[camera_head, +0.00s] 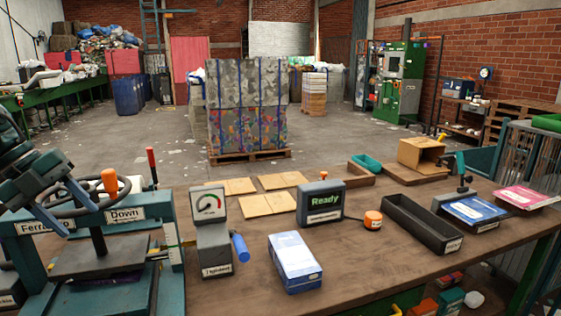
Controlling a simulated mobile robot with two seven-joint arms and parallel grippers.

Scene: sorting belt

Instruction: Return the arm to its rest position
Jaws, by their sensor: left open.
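My left gripper (60,200) is at the left edge of the head view, in front of the teal press (100,232) at the left end of the workbench. Its jaws are open and I see nothing held between them. It overlaps the press's dark handwheel (82,197) in the picture; I cannot tell whether they touch. My right gripper is not in view.
The wooden workbench (360,270) holds a gauge box (213,240), a blue-white carton (294,262), a "Ready" display (320,203), an orange button (373,219) and a black tray (423,223). Baled stacks (248,110) stand beyond. Bare bench lies front right.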

